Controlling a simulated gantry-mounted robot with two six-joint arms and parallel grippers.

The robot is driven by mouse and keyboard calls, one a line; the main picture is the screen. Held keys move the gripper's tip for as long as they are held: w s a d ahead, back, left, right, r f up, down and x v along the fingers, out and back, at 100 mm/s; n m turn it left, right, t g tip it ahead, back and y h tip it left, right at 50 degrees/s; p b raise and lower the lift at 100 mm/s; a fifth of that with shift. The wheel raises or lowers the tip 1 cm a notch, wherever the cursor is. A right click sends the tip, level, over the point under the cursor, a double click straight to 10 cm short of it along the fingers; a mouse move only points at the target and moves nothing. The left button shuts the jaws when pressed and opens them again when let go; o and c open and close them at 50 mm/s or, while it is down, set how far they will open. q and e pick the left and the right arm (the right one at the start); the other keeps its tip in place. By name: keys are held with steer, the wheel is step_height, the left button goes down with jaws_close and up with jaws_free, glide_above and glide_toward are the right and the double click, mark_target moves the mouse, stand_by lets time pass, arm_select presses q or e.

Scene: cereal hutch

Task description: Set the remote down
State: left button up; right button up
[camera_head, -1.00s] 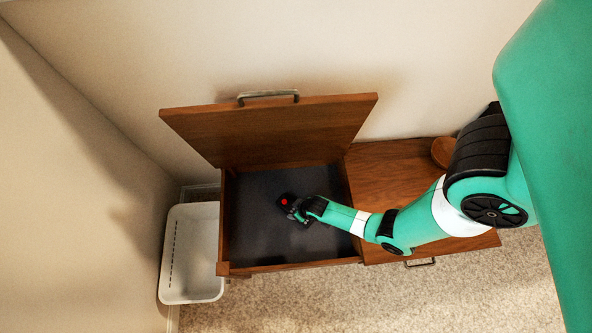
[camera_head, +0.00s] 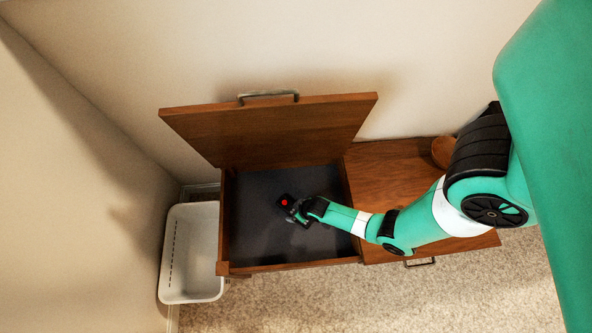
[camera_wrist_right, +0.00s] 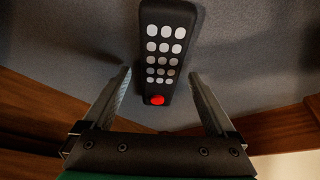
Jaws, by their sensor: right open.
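The remote (camera_head: 282,199) is black with a red button and lies inside the open hutch compartment (camera_head: 255,240), over its dark grey floor. In the right wrist view the remote (camera_wrist_right: 164,45) shows its rows of pale buttons, with the red button nearest my gripper. My right gripper (camera_head: 294,211) reaches into the compartment from the right. In the wrist view its two fingers (camera_wrist_right: 160,76) are open, one on each side of the remote's near end, with visible gaps. My left gripper is not in view.
The wooden lid (camera_head: 270,130) with a metal handle stands raised behind the compartment. A white bin (camera_head: 190,285) stands on the carpet at the left. A wooden bowl (camera_head: 442,150) sits on the closed top at the right. The compartment floor around the remote is clear.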

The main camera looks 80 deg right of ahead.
steer(key=p+v, duration=0.7)
steer(key=v, duration=0.4)
steer(key=shift+r, duration=0.1)
